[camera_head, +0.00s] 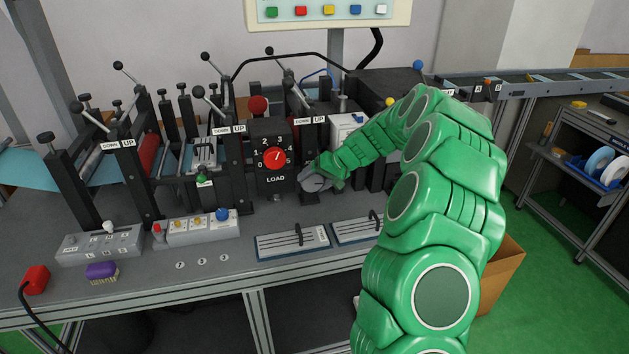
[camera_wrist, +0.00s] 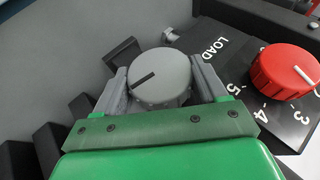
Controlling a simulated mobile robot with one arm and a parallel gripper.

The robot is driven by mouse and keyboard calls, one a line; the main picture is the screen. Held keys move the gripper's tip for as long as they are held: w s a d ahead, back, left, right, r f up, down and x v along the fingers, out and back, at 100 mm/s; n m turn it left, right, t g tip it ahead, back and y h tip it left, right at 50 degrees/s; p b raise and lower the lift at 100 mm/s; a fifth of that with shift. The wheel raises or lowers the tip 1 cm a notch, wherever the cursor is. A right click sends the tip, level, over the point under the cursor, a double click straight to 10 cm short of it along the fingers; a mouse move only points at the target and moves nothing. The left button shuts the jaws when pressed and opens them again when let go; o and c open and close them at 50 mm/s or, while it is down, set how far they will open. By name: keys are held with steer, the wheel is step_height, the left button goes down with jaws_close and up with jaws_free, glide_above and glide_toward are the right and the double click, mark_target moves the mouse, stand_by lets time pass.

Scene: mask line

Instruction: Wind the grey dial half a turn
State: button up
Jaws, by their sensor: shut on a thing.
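The grey dial (camera_wrist: 160,80) shows in the wrist view as a round ridged knob with a dark pointer line on its face. The line slants from upper right to lower left in that view. My gripper (camera_wrist: 162,84) has one finger on each side of the dial and is shut on it. In the head view my gripper (camera_head: 318,181) is at the machine front, right of the LOAD panel. The dial cannot be told apart from my gripper there.
The red LOAD knob (camera_head: 274,156) on its black numbered panel (camera_head: 275,178) is close beside my gripper; the red knob also shows in the wrist view (camera_wrist: 284,72). Black levers with ball ends (camera_head: 199,91) stand to the left. Two slotted plates (camera_head: 292,242) lie on the bench in front.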

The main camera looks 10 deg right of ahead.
steer(key=shift+d, duration=0.1)
stand_by(0.3)
steer(key=o, duration=1)
steer(key=shift+o, duration=0.2)
steer(key=v, duration=0.7)
steer(key=shift+d+r, duration=0.2)
steer(key=shift+r, duration=0.1)
steer(key=shift+s, duration=0.1)
